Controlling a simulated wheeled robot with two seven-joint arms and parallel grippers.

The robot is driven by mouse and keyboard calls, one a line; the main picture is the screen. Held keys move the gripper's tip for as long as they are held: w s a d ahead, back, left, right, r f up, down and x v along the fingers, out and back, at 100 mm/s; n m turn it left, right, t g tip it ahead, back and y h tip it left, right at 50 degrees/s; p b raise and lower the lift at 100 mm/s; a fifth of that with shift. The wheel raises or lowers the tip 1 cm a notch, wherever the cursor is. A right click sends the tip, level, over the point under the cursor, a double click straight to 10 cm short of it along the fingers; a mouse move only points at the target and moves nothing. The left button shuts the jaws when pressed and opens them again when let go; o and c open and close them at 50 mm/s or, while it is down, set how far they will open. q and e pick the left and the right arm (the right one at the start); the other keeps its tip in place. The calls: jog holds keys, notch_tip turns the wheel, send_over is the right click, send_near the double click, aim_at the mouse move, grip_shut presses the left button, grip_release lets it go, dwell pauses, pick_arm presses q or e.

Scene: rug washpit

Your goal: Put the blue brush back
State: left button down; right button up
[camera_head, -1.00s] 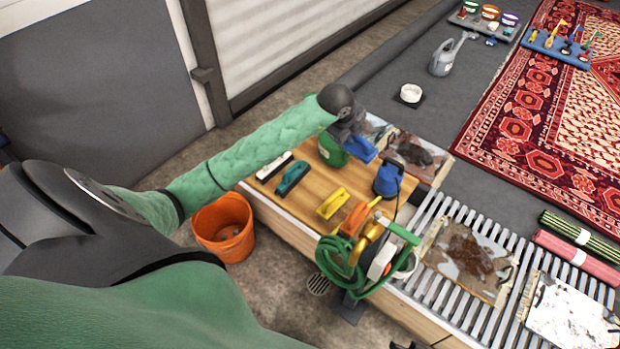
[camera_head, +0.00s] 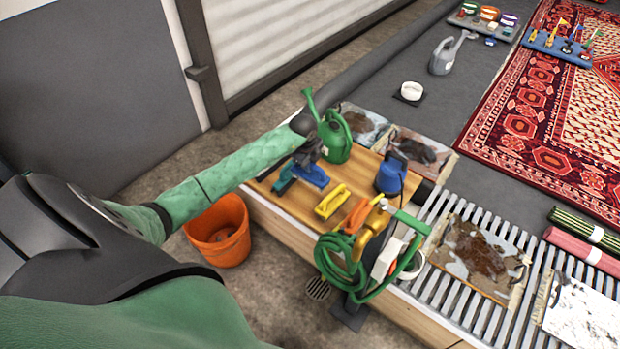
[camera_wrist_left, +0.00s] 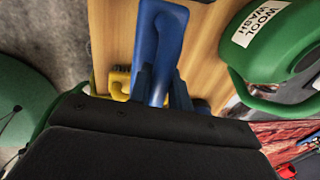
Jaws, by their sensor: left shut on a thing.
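The blue brush (camera_head: 313,177) is in my left gripper (camera_head: 311,160), which is shut on it. It is over the wooden bench top, in the gap between the teal brush (camera_head: 284,180) and the yellow brush (camera_head: 332,201). I cannot tell whether it touches the wood. In the left wrist view the blue brush (camera_wrist_left: 161,38) shows between the fingers (camera_wrist_left: 158,85), with bare wood around it and a yellow brush (camera_wrist_left: 119,83) beside it. An orange brush (camera_head: 356,216) lies beyond the yellow one. My right gripper is not in view.
A green watering can (camera_head: 337,140) stands close behind the gripper; its "WOOL WASH" label shows in the wrist view. A blue pump-like device (camera_head: 391,174) stands to the right. A green hose (camera_head: 340,270) hangs at the front. An orange bucket (camera_head: 219,232) stands on the floor.

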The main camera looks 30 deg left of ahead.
aim_at(310, 176)
pick_arm(q)
jog(key=shift+f, duration=2.85)
jog(key=shift+f, duration=0.2)
jog(key=c, duration=1.3)
grip_release()
notch_tip(310, 176, up, 12)
jog(key=s, duration=0.2)
jog(key=shift+r, duration=0.1)
